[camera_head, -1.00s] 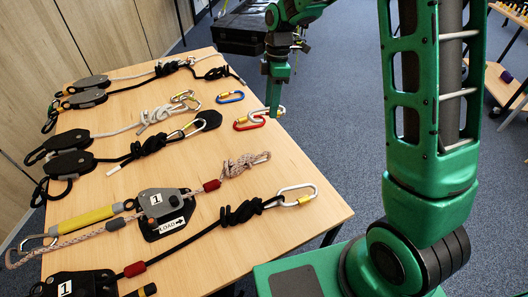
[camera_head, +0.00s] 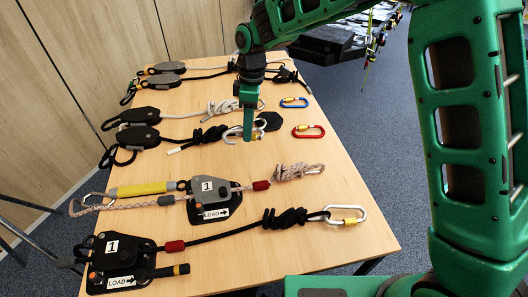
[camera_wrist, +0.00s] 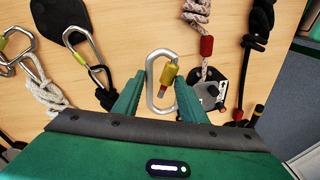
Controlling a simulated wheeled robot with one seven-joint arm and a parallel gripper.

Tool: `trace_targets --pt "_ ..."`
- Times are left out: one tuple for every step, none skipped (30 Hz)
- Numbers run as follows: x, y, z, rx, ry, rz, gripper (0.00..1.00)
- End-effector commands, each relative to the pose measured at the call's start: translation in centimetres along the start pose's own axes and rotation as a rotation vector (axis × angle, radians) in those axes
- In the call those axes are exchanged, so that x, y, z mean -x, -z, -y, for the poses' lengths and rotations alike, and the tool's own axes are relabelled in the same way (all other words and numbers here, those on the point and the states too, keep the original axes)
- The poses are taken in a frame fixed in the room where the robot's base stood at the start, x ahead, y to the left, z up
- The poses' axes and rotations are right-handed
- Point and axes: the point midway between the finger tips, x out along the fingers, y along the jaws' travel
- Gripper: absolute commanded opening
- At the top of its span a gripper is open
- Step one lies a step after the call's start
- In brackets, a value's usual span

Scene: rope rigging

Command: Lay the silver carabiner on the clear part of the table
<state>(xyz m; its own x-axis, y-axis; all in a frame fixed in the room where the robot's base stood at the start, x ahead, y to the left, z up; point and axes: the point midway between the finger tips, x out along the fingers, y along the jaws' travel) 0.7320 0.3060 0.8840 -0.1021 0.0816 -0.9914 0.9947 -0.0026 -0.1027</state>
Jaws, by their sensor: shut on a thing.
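The silver carabiner with a yellow sleeve (camera_wrist: 167,76) is between the fingers of my gripper (camera_head: 249,137) in the wrist view. My gripper is shut on it and points down above the table (camera_head: 335,215). In the head view it hangs in front of the silver carabiner and black pad of a rigged rope, so the held carabiner is hard to separate from them. I cannot tell its exact height above the table.
A red carabiner (camera_head: 308,131) and a blue one (camera_head: 294,102) lie right of my gripper. Rope rigs with pulleys fill the left and middle. A rigged silver carabiner (camera_head: 345,217) ends the front rope. Bare wood shows along the right side and front.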

Motion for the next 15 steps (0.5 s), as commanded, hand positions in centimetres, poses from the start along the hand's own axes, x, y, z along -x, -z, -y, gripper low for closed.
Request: trace_targets --pt "-0.3 1.8 0.8 0.008 0.001 0.0 0.15" --pt "-0.4 2.7 1.3 0.008 0.001 0.0 0.15" --pt "-0.6 4.0 1.9 0.01 0.001 0.0 0.15" --pt "-0.7 4.9 2.4 0.01 0.002 -0.001 0.15" --pt "-0.8 5.7 2.9 0.012 0.003 -0.001 0.15" --pt "-1.0 6.7 3.5 0.011 0.004 -0.001 0.15" --pt "-1.2 7.5 4.0 0.012 0.004 -0.002 0.15" --pt "-1.3 8.2 4.4 0.012 0.005 -0.002 0.15" --pt "-1.4 9.0 5.0 0.011 0.005 -0.003 0.15" --pt "-1.4 9.6 5.3 0.012 0.005 -0.003 0.15" --pt "-1.5 10.0 5.7 0.012 0.005 -0.004 0.15" --pt "-1.6 10.6 6.0 0.011 0.006 -0.004 0.15" --pt "-1.7 10.9 6.3 0.011 0.007 -0.004 0.15" --pt "-1.7 11.2 6.5 0.011 0.007 -0.004 0.15" --pt "-1.8 11.5 6.8 0.011 0.008 -0.004 0.15"
